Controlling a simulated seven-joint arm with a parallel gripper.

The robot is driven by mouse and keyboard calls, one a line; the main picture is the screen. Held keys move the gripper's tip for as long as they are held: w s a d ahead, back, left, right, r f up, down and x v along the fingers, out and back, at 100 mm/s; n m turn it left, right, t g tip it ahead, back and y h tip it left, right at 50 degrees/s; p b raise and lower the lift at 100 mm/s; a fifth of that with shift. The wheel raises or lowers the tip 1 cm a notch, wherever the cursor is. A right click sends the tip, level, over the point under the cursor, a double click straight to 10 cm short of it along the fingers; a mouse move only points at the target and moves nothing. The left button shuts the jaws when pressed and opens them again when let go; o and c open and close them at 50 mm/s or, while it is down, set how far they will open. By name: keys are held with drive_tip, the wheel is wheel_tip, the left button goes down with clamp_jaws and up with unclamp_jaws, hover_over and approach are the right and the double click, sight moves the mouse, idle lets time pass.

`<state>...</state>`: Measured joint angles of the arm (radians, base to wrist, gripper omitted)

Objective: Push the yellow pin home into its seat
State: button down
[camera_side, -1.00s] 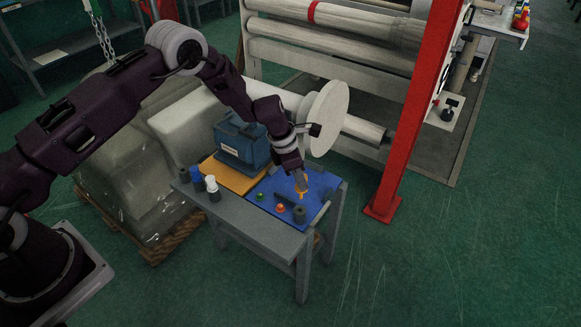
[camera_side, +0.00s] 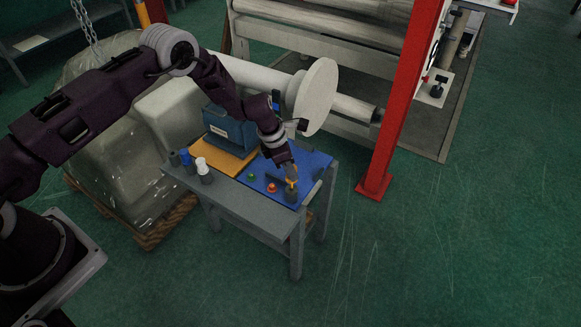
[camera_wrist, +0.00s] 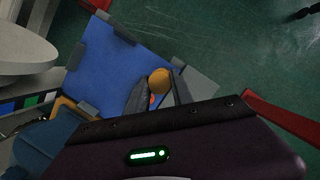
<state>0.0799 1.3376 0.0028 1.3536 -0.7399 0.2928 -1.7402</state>
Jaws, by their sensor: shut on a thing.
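The yellow pin (camera_side: 291,184) is in my gripper (camera_side: 290,177), which is shut on it. The wrist view shows the pin's rounded yellow-orange top (camera_wrist: 159,80) between the two dark fingers of my gripper (camera_wrist: 157,83). A short dark cylinder (camera_side: 290,196), which looks like the seat, stands near the front right of the blue mat (camera_side: 317,162). The pin appears right over or at the cylinder's top. I cannot tell whether its lower end is inside. In the wrist view the fingers and pin hide the cylinder.
A green button (camera_side: 251,176) and a red button (camera_side: 272,188) are left of the cylinder. Bottles with blue (camera_side: 186,157) and white caps (camera_side: 201,162) stand at the table's left end. A blue box (camera_side: 230,128) sits behind, by an orange board (camera_side: 222,153).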

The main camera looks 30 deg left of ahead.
drive_tip(key=shift+f, duration=2.25)
drive_tip(key=shift+f, duration=0.25)
drive_tip(key=c, duration=1)
unclamp_jaws()
drive_tip(key=shift+c, duration=0.2)
drive_tip(key=shift+r, duration=0.1)
drive_tip(key=v, duration=0.7)
